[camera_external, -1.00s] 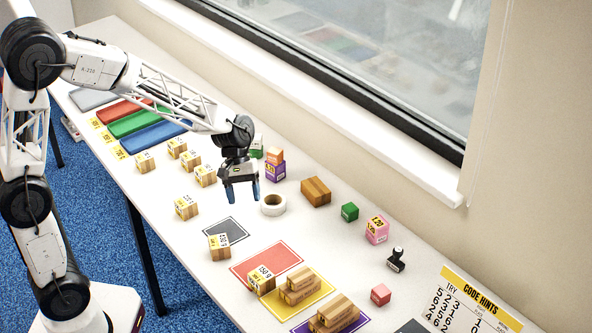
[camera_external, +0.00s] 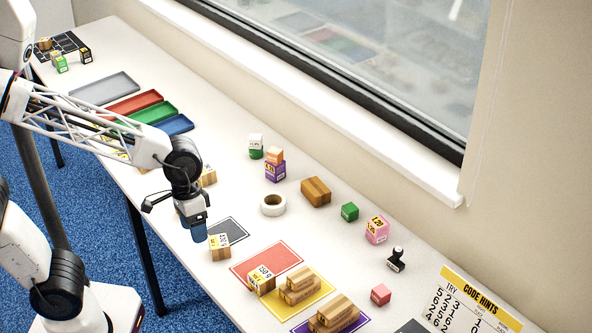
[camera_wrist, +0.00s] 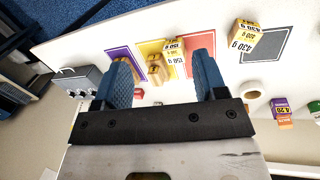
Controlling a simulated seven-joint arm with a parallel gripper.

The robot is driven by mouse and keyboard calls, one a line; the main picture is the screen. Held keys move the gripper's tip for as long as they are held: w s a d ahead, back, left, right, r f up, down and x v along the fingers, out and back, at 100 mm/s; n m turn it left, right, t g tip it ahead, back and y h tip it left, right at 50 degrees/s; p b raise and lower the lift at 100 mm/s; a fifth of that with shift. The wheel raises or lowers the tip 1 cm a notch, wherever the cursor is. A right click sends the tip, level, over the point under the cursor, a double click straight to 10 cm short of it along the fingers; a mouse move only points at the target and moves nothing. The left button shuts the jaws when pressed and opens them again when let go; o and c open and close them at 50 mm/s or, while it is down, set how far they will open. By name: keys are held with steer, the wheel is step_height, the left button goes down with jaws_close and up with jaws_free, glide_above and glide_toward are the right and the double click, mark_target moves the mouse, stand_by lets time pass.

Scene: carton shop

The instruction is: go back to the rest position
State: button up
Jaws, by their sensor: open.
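My gripper (camera_external: 199,232) is above the front part of the white table, just left of a wooden carton with a yellow label (camera_external: 220,247) beside the dark grey mat (camera_external: 232,231). In the wrist view my gripper (camera_wrist: 166,82) has its two blue fingers spread with nothing held between them. Past the fingers, a labelled wooden carton (camera_wrist: 174,50) stands on the red mat and wooden blocks (camera_wrist: 154,70) lie on the yellow mat. My arm hides part of the table's left side.
A tape roll (camera_external: 273,205), a brown wooden block (camera_external: 315,192), a green cube (camera_external: 349,212), a pink box (camera_external: 377,230) and a black stamp (camera_external: 396,259) stand toward the window. Coloured trays (camera_external: 133,104) lie at the far left. The red mat (camera_external: 262,258) has bare room.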

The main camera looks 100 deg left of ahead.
steer(key=s+d+r+m+t+y, duration=0.1)
steer(key=s+d+r+m+y, duration=0.1)
steer(key=s+d+m, duration=0.5)
steer(key=shift+s+d+m, duration=0.3)
steer(key=shift+s+d, duration=1)
steer(key=shift+s, duration=0.55)
